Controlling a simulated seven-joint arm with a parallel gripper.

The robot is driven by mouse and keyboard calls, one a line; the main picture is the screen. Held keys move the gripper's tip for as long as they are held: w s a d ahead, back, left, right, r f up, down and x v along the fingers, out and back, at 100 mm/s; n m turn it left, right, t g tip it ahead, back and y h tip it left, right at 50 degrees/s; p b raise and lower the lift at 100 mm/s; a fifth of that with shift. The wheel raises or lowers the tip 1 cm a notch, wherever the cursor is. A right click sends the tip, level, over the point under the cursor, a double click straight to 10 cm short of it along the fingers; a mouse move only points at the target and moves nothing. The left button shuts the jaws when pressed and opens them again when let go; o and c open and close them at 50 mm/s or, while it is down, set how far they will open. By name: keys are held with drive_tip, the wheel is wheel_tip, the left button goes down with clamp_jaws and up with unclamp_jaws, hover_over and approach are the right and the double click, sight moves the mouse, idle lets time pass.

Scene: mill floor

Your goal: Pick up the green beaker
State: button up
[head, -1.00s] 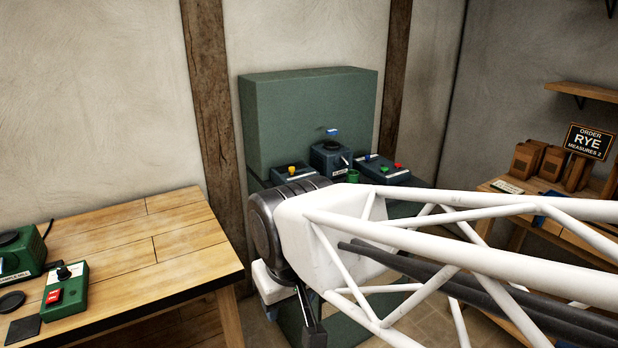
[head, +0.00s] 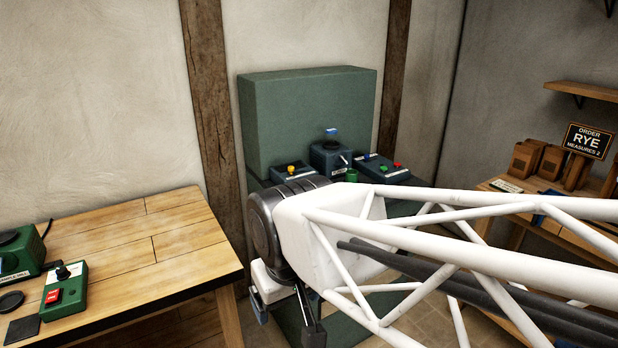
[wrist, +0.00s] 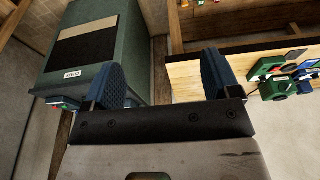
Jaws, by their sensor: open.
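The green beaker (head: 351,175) is a small green cup in the head view. It stands on the green cabinet, in front of a dark blue device and just above my arm in the picture; its lower part is hard to make out. My gripper (wrist: 161,72) shows in the wrist view with its two blue ridged fingers wide apart and nothing between them. It is apart from the beaker, which I cannot make out in the wrist view. In the head view my arm hides much of the cabinet's front.
The cabinet (head: 310,115) also bears a box with a yellow knob (head: 291,171) and one with coloured buttons (head: 383,168). A wooden table (head: 140,245) stands at left with a green switch box (head: 66,287). Wooden bins (head: 535,159) stand on a bench at right.

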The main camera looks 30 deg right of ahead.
drive_tip(key=w+d+r+m, duration=0.1)
drive_tip(key=w+d+r, duration=0.1)
drive_tip(key=w+d, duration=0.65)
drive_tip(key=w+d+r, duration=0.2)
drive_tip(key=w+d, duration=0.2)
drive_tip(key=w, duration=1)
drive_tip(key=w+d+r+m, duration=0.1)
drive_tip(key=w+d+r, duration=0.1)
drive_tip(key=w+d, duration=0.75)
drive_tip(key=m+h, duration=0.1)
drive_tip(key=m, duration=0.1)
hover_over(352, 178)
drive_tip(key=d, duration=0.1)
wheel_tip(352, 178, down, 18)
drive_tip(key=shift+w+d+r, duration=0.1)
drive_tip(key=shift+w, duration=0.25)
drive_tip(key=shift+x, duration=1.3)
